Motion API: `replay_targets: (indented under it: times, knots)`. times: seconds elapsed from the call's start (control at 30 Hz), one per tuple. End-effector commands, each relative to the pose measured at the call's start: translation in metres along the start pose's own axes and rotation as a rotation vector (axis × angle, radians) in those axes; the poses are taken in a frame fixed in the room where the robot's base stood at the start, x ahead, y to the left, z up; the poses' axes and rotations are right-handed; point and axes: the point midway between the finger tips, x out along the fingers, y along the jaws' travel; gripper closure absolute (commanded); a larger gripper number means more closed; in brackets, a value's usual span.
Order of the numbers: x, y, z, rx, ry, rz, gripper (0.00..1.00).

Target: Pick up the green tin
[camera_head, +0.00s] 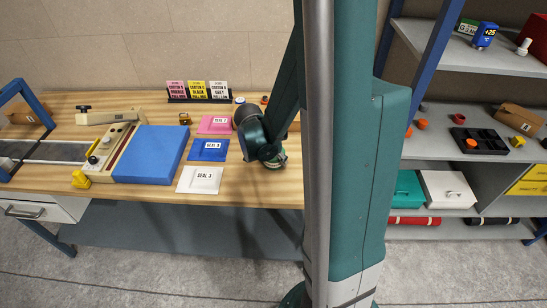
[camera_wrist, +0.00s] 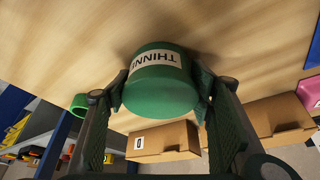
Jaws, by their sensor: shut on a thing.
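The green tin (camera_wrist: 160,92) fills the middle of the wrist view, with a white label reading "THINN…" facing the wooden tabletop side. My gripper (camera_wrist: 159,84) has one finger on each side of the tin and is shut on it. In the head view my gripper (camera_head: 268,152) is low over the right part of the workbench, and only a small part of the tin (camera_head: 276,163) shows under it. I cannot tell whether the tin touches the bench.
Seal cards, pink (camera_head: 215,124), blue (camera_head: 208,150) and white (camera_head: 199,180), lie left of my gripper. A blue pad (camera_head: 151,155) lies further left. A sign rack (camera_head: 199,99) stands behind. Cardboard boxes (camera_wrist: 163,142) show beyond the bench edge in the wrist view.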

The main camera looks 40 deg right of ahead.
Motion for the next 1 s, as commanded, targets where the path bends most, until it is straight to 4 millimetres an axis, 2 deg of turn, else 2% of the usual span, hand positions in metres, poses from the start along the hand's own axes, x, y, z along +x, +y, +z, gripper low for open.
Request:
replay_targets:
  times: [0.27, 0.47, 1.0]
  knots:
    - [-0.004, 0.0, -0.002, 0.0, 0.0, 0.0, 0.7]
    - [-0.014, 0.0, -0.006, 0.0, 0.0, 0.0, 0.7]
    - [-0.066, 0.0, -0.029, 0.0, 0.0, 0.0, 0.7]
